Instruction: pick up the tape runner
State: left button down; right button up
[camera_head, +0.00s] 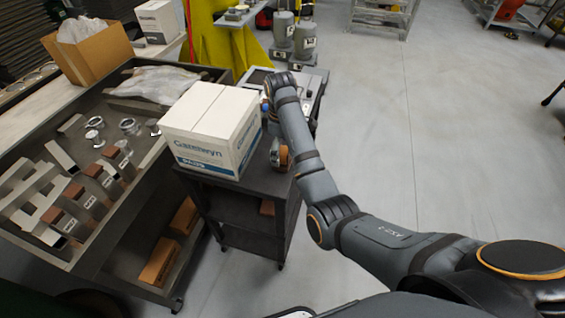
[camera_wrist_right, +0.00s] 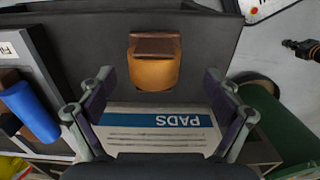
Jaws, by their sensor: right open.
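An orange-tan rounded piece with a brown block across it, which looks like the tape runner (camera_wrist_right: 154,68), sits on a dark surface in the upper middle of the right wrist view. In the head view my right wrist is near the carton's back right corner. My left gripper is not in view.
The white carton (camera_head: 210,125) fills much of the cart top (camera_head: 262,181). Its PADS label (camera_wrist_right: 165,121) shows between my fingers. A blue cylinder (camera_wrist_right: 32,110) is at left in the wrist view. A workbench tray (camera_head: 95,255) with metal parts stands left.

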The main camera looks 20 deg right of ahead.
aim_at(283, 158)
jog(key=f+b, duration=0.3)
jog(key=shift+d, duration=0.3)
jog(key=shift+w+d+f, duration=0.1)
jog(key=shift+w+f, duration=0.1)
jog(key=shift+f, duration=0.8)
jog(key=c, duration=1.4)
jog(key=shift+r, duration=0.2)
